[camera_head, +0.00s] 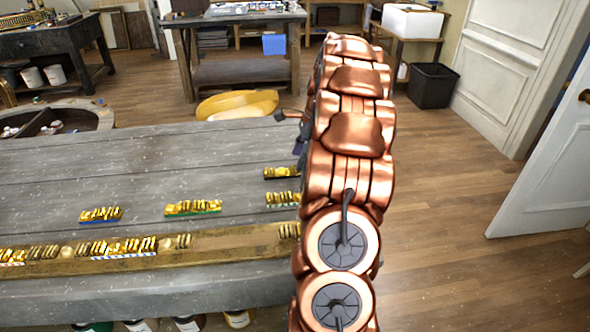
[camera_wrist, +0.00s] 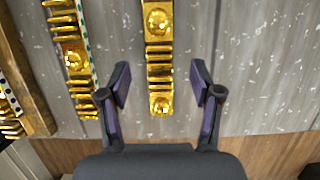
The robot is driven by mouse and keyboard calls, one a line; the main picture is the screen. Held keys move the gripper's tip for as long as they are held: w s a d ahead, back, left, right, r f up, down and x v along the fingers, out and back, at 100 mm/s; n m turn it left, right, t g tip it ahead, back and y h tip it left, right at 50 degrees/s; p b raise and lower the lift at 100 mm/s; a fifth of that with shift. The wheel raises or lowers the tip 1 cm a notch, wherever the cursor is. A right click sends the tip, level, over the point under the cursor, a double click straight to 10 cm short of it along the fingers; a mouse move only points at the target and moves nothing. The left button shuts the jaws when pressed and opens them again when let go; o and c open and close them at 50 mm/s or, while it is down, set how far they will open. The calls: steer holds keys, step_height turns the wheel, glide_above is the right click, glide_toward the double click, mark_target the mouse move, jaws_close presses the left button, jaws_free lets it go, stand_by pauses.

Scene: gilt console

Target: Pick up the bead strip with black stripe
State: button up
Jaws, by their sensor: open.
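A gilt bead strip (camera_head: 282,172) lies near the right end of the grey table, partly behind my arm. Its lower edge looks dark, which fits the black stripe. In the wrist view, a gold strip (camera_wrist: 158,60) with round beads and ribs runs down from the top edge, and its near end lies between my fingers. My gripper (camera_wrist: 160,72) is open, one purple-padded finger on each side of this strip, with gaps on both sides. In the head view, my arm hides most of the gripper. The stripe is not clear in the wrist view.
A strip with a green dotted edge (camera_wrist: 86,42) lies to the left. Blue-edged (camera_head: 100,215) and green-edged (camera_head: 193,208) strips lie further left. A wooden rail (camera_head: 215,244) along the near edge carries several gilt pieces. Bare tabletop (camera_wrist: 260,70) lies right of my gripper.

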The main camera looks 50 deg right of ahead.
mark_target(295, 171)
steer(key=x, duration=0.3)
steer(key=shift+f+p, duration=0.1)
steer(key=shift+p, duration=0.2)
jaws_close()
